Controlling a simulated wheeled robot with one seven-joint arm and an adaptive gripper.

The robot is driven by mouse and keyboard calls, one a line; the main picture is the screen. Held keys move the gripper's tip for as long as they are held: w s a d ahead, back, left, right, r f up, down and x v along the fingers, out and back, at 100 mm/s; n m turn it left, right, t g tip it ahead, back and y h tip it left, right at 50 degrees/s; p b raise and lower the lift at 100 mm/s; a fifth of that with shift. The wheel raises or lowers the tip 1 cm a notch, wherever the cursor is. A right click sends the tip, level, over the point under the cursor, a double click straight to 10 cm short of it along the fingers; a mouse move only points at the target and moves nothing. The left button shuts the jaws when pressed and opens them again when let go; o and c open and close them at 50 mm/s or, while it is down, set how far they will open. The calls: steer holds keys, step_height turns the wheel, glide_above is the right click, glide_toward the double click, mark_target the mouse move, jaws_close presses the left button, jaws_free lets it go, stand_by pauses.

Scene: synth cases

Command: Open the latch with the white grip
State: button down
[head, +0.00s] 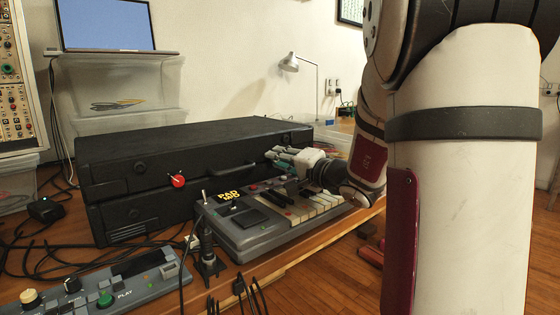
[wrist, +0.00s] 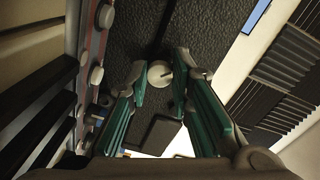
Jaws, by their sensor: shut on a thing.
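The black case (head: 170,158) lies closed on the wooden table in the head view. A latch with a red grip (head: 178,180) shows on the left part of its front. The latch with the white grip (wrist: 160,73) shows in the wrist view as a pale round piece against the black case wall. My gripper (head: 272,156) is at the right part of the case front, above the keyboard. In the wrist view its green-padded fingers (wrist: 158,84) are shut on the white grip. In the head view the fingers hide this latch.
A grey keyboard (head: 262,228) stands close in front of the case, under my gripper. A small stand (head: 207,252) and a control box (head: 100,288) with cables are nearer. A laptop (head: 105,25) sits on clear bins behind. A lamp (head: 290,62) is at the back.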

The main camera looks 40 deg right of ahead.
stand_by(0.3)
steer(key=c, duration=1.4)
jaws_free()
steer(key=s, duration=1.2)
steer(key=shift+d+r, duration=0.15)
steer(key=shift+d, duration=0.05)
